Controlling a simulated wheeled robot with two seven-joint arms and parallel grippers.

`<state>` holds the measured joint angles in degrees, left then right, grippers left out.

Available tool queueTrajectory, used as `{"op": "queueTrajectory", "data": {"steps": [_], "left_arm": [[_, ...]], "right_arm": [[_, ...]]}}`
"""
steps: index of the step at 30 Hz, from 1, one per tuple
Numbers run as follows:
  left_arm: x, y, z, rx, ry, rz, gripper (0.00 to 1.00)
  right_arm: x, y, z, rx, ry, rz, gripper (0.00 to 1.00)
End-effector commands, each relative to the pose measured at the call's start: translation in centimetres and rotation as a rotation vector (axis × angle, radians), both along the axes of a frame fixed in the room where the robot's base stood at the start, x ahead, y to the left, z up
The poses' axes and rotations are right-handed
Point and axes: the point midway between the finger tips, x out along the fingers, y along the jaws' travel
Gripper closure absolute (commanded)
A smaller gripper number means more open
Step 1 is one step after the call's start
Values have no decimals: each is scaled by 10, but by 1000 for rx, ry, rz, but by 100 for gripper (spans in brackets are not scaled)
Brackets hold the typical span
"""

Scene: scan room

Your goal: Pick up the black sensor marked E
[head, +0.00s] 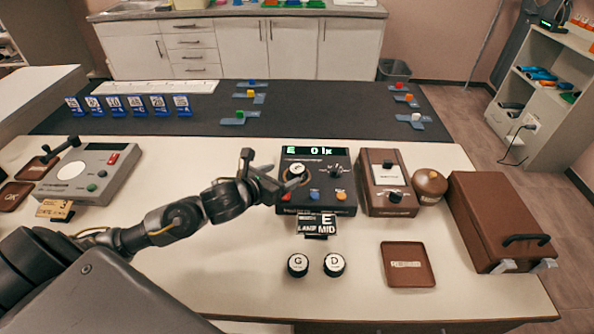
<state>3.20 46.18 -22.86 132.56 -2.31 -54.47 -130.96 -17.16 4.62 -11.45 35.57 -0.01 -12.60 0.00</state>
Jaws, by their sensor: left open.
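A round black sensor with a white top (296,170) sits on the left of the black meter box (318,201). Its letter is too small to read surely, but the box's display reads "E 0 lx". A card in front of the box (317,225) reads "E", "LAMP" and "MID". My left gripper (285,177) is open, with its fingertips at the near left side of this sensor. I cannot tell whether they touch it. Two more black sensors, marked G (298,264) and D (334,264), stand on the table in front. My right gripper is out of view.
A brown device (389,180), a round brown pot (429,186) and a brown case (497,222) stand to the right. A brown tray (408,265) lies near the front. A grey device (92,174) stands at left. The white table (220,285) is clear at front left.

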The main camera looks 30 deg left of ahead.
Motion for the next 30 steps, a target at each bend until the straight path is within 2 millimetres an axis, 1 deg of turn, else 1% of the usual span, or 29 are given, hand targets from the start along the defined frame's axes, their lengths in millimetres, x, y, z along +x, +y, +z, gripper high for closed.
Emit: {"op": "queueTrajectory", "data": {"steps": [1,3,8,10,15,18,20,28,29,30], "left_arm": [[5,0,-1,0,1,2,30],[10,-1,-3,1,0,1,30],[12,-2,-5,1,0,0,30],[16,-3,-6,-1,1,0,30],[39,-8,-15,-4,2,2,30],[51,-9,-21,-1,0,1,30],[55,-10,-23,-1,0,1,30],[58,-10,-27,2,1,-1,30],[58,-10,-26,2,1,-1,31],[58,-10,-26,2,1,-1,37]], "right_arm": [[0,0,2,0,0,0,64],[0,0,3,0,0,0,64],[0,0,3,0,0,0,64],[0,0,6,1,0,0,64],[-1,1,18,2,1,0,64],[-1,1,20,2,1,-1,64],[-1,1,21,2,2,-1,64],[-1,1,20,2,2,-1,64],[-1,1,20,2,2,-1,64],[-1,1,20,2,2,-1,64]]}}
